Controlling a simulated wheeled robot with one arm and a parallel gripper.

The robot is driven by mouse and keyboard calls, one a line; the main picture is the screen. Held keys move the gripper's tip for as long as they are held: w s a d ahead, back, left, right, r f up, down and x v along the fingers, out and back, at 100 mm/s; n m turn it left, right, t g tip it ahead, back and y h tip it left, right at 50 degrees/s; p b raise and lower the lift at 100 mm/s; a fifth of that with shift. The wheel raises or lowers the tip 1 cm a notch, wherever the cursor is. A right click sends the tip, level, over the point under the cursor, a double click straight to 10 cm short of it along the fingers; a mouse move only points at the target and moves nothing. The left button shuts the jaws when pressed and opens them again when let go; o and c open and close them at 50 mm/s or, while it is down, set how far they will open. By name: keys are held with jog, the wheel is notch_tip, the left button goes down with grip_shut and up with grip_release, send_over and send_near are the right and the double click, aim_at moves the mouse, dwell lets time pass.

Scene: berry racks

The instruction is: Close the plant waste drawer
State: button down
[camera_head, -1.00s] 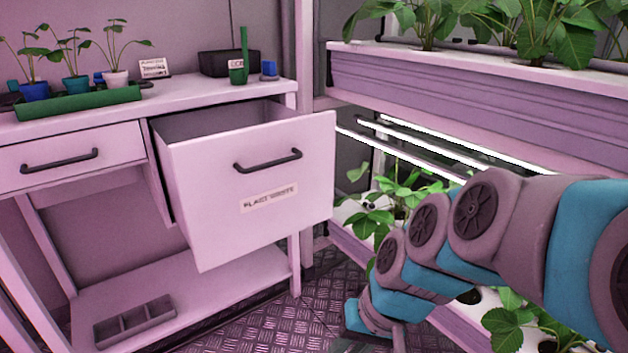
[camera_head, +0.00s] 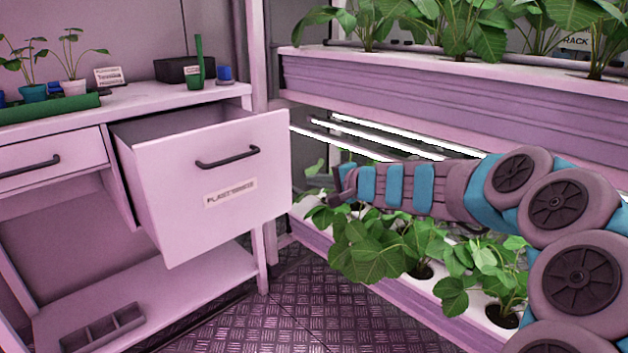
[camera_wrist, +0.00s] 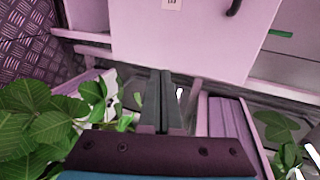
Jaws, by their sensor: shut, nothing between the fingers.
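The plant waste drawer (camera_head: 165,210) is pulled well out of the desk, with its open top showing an empty-looking inside. Its front has a black bar handle (camera_head: 227,158) and a label. My gripper (camera_head: 342,186) is to the right of the drawer front, apart from it, pointing left. In the wrist view the gripper (camera_wrist: 160,75) has its two fingers together with nothing between them. The drawer front (camera_wrist: 190,40) fills the top of the wrist view, beyond the fingertips, with part of its handle (camera_wrist: 234,7) showing.
A planted rack (camera_head: 400,85) stands right of the desk, with leafy plants (camera_head: 370,250) on its lower shelf close under my arm. The desk top (camera_head: 140,98) holds pots and a black box (camera_head: 185,70). A divided tray (camera_head: 103,325) lies on the lower shelf. The floor (camera_head: 300,310) before the drawer is clear.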

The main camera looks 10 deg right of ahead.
send_near(279, 174)
jog(key=x, duration=0.4)
jog(key=shift+w+f+p, duration=0.3)
jog(key=shift+w, duration=0.05)
jog(key=shift+w+a, duration=0.55)
jog(key=shift+w, duration=0.15)
jog(key=shift+w+a, duration=0.1)
